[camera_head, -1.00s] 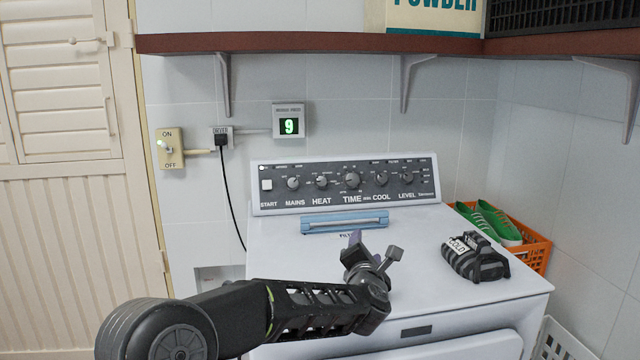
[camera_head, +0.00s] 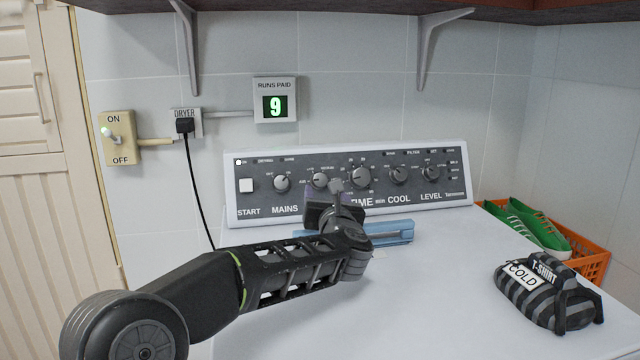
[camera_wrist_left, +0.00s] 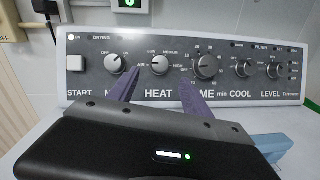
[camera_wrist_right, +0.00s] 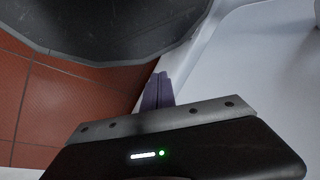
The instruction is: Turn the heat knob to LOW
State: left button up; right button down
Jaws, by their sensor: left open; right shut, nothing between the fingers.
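The heat knob (camera_head: 320,180) is a small grey dial on the dryer's dark control panel (camera_head: 452,184), above the HEAT label. In the left wrist view the heat knob (camera_wrist_left: 160,65) has AIR, LOW, MEDIUM and HIGH around it. Its exact pointer direction is too small to tell. My left gripper (camera_head: 325,192) is open in front of the panel, just below the knob in the head view, hiding the HEAT label there. In the left wrist view its purple fingers (camera_wrist_left: 158,80) stand either side of the knob's lower part; contact cannot be told. My right gripper (camera_wrist_right: 157,90) is shut and empty.
The mains knob (camera_head: 282,183) and time knob (camera_head: 361,177) flank the heat knob. A blue filter handle (camera_head: 395,232) lies below the panel, partly behind my left arm. A striped bundle (camera_head: 548,293) sits on the dryer top at right, near an orange basket (camera_head: 592,262).

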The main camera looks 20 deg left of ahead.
aim_at(320, 182)
pick_arm(q)
jog(key=shift+p+x, duration=0.8)
jog(key=shift+x, duration=3.15)
jog(key=shift+c, duration=0.3)
grip_shut()
